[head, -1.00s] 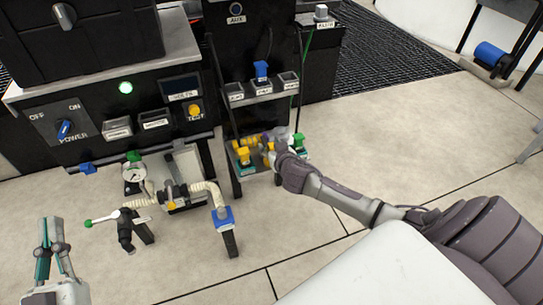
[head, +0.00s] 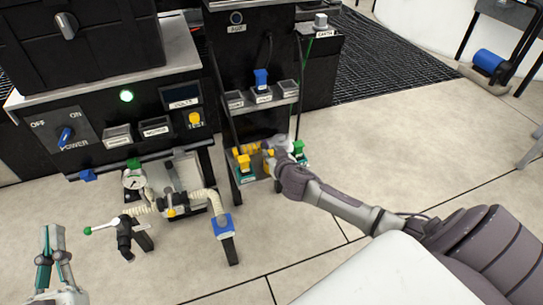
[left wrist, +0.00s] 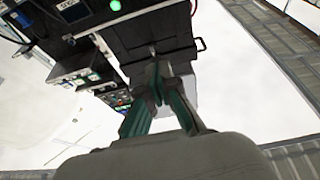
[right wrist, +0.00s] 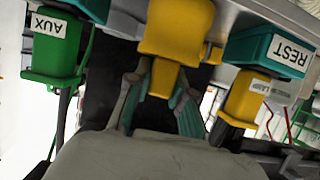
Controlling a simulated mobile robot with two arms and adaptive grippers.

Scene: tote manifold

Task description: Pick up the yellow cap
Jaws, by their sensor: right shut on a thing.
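The yellow cap (right wrist: 175,35) is in the middle of the right wrist view, wide at the top with a narrower stem. My right gripper (right wrist: 160,95) is shut on it, with a finger on either side of the stem. In the head view my right gripper (head: 276,158) is at the low shelf under the black cabinet and partly hides the cap (head: 268,152). My left gripper (head: 51,228) is at the lower left, over the floor and away from the fixtures. Nothing shows between its fingers, and their spacing is unclear.
Close beside the cap are a yellow plug (right wrist: 243,100) at the teal REST block (right wrist: 275,48) and a green AUX plug (right wrist: 55,50). A pipe assembly with a gauge (head: 134,178) and blue-ended hose (head: 222,222) stands to the left.

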